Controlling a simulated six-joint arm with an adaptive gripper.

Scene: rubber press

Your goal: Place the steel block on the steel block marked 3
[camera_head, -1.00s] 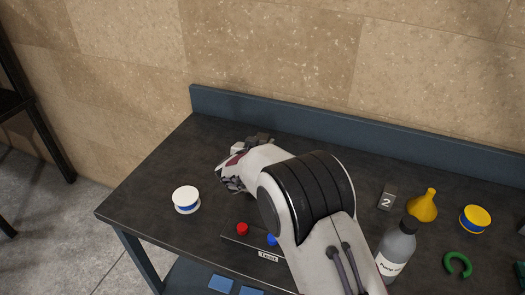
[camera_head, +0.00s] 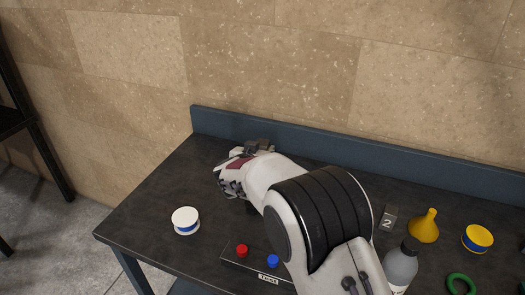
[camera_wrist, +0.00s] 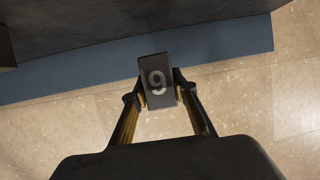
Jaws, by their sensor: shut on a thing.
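My gripper (camera_wrist: 160,92) is shut on a dark steel block (camera_wrist: 157,77) with a light 9, seen upside down or as a 6 turned round; I cannot tell which. The wrist view shows it between my two fingers, above the blue backboard and wall in the picture. In the head view my arm hides the fingers and the held block. A grey block marked 2 (camera_head: 389,218) stands on the table right of my arm. I see no block marked 3 in either current view.
The dark table (camera_head: 150,205) has a blue backboard (camera_head: 440,180). A white and blue round tin (camera_head: 185,221) sits left; a button box (camera_head: 238,262) is in front. At right are a yellow funnel (camera_head: 425,229), a yellow tin (camera_head: 477,238), a bottle (camera_head: 401,265) and a green ring (camera_head: 461,284).

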